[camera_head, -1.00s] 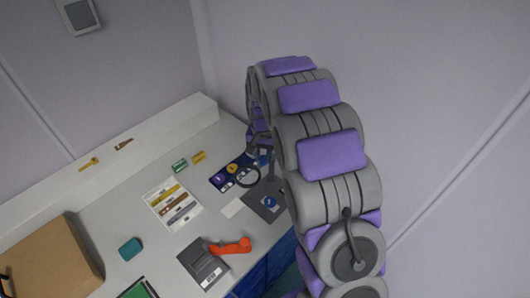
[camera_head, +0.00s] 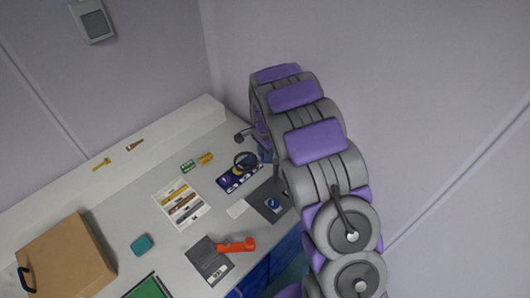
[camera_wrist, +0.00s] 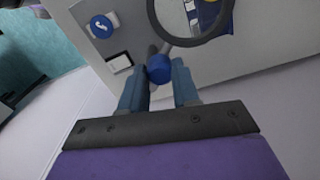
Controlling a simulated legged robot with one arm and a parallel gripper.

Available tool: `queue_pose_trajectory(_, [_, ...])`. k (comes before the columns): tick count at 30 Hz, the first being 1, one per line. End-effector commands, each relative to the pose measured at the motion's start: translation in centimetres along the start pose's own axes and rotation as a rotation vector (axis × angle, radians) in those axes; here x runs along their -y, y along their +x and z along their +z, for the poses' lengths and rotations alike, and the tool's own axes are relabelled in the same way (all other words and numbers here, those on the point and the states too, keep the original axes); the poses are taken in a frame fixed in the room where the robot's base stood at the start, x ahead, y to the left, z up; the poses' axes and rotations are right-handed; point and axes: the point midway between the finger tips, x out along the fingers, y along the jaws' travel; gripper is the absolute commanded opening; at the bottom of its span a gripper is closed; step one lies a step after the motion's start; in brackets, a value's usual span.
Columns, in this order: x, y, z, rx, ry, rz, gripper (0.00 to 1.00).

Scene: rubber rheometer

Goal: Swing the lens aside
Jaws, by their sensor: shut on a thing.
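The lens is a round glass in a dark ring (camera_head: 246,160), over the far edge of a dark blue card (camera_head: 238,181) in the head view. In the wrist view the ring (camera_wrist: 193,41) crosses the top edge, and part of the blue card shows through it. A short dark stem joins the ring to a blue knob (camera_wrist: 159,68). My gripper (camera_wrist: 158,80) is shut on this knob, one finger on each side. In the head view my arm hides most of the gripper.
A dark grey plate with a blue round badge (camera_head: 273,205) lies beside the card. A white sheet with strips (camera_head: 181,204), an orange handset-like thing (camera_head: 236,245), a teal block (camera_head: 142,244) and a cardboard box (camera_head: 67,262) are on the bench. A wall stands close to the right.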

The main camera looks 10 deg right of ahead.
Motion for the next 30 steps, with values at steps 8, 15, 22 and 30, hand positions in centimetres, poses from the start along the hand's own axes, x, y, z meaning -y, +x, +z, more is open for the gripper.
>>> queue_pose_trajectory(8, [0.35, -0.19, -0.17, -0.004, 0.036, -0.008, 0.0])
queue_pose_trajectory(15, [0.36, -0.17, -0.17, -0.004, 0.037, -0.008, 0.0])
queue_pose_trajectory(22, [0.3, -0.15, -0.15, -0.003, 0.037, -0.006, 0.43])
queue_pose_trajectory(30, [0.17, -0.1, -0.1, -0.002, 0.037, -0.004, 0.56])
